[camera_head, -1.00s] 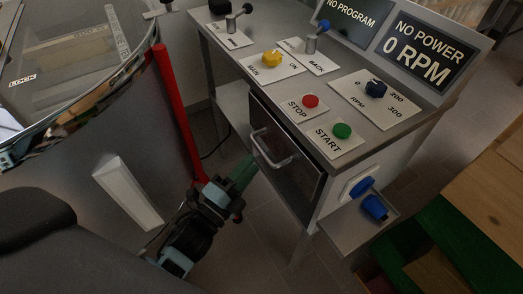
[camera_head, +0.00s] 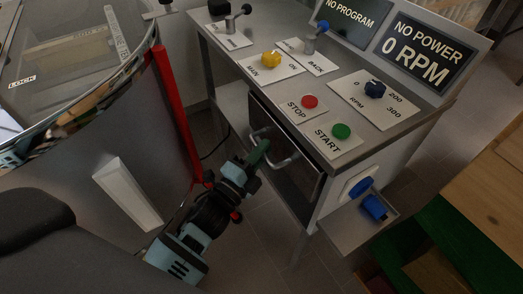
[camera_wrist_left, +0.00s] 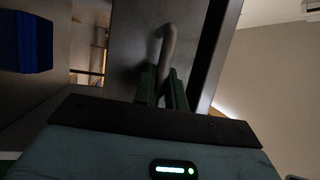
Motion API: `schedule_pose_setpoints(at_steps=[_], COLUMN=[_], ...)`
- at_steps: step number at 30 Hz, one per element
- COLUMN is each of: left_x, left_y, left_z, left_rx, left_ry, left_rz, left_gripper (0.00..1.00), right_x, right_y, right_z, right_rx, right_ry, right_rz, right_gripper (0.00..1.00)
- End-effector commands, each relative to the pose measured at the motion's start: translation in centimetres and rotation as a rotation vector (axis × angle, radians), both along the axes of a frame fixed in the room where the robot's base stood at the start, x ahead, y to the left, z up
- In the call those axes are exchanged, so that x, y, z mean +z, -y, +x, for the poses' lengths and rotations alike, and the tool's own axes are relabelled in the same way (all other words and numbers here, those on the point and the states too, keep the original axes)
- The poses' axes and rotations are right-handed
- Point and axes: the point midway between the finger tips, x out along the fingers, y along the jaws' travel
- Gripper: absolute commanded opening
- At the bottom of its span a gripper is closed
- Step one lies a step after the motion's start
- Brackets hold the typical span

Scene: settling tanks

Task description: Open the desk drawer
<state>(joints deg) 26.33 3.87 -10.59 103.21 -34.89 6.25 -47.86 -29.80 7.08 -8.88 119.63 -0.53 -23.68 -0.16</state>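The desk drawer (camera_head: 292,168) is a dark front under the control desk's top, and it looks shut. Its pale curved handle (camera_head: 287,161) stands out from the front. The handle also shows in the left wrist view (camera_wrist_left: 168,42). My left gripper (camera_head: 262,150) is at the handle. In the left wrist view its two green fingers (camera_wrist_left: 163,88) lie on either side of the handle bar, with a narrow gap between them. Whether they press on the bar I cannot tell. My right gripper is not in view.
The desk top carries a red STOP button (camera_head: 310,102), a green START button (camera_head: 341,131) and several knobs and levers. A shelf (camera_head: 350,226) with blue connectors juts out below right. A grey drum and a red post (camera_head: 176,115) stand left of my arm.

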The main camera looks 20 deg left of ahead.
Motion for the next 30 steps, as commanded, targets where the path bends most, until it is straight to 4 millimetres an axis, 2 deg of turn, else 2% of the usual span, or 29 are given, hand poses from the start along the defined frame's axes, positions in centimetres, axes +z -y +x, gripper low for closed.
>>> schedule_pose_setpoints(at_steps=[11,16,20,30], left_x=[0.0,0.0,0.0,0.0], left_y=[-0.1,-0.9,-2.5,-8.1], left_z=[-0.1,-1.2,-3.3,-10.5], left_rx=[0.000,0.001,0.001,0.000], left_ry=[0.000,-0.002,-0.003,-0.003], left_rz=[0.000,0.001,0.004,0.003], left_gripper=[0.00,0.00,0.00,0.00], right_x=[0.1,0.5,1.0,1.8], right_y=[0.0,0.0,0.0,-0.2], right_z=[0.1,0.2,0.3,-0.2], right_rx=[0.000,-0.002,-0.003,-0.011], right_ry=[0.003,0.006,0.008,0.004], right_rz=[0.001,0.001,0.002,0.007], right_gripper=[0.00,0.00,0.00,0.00])
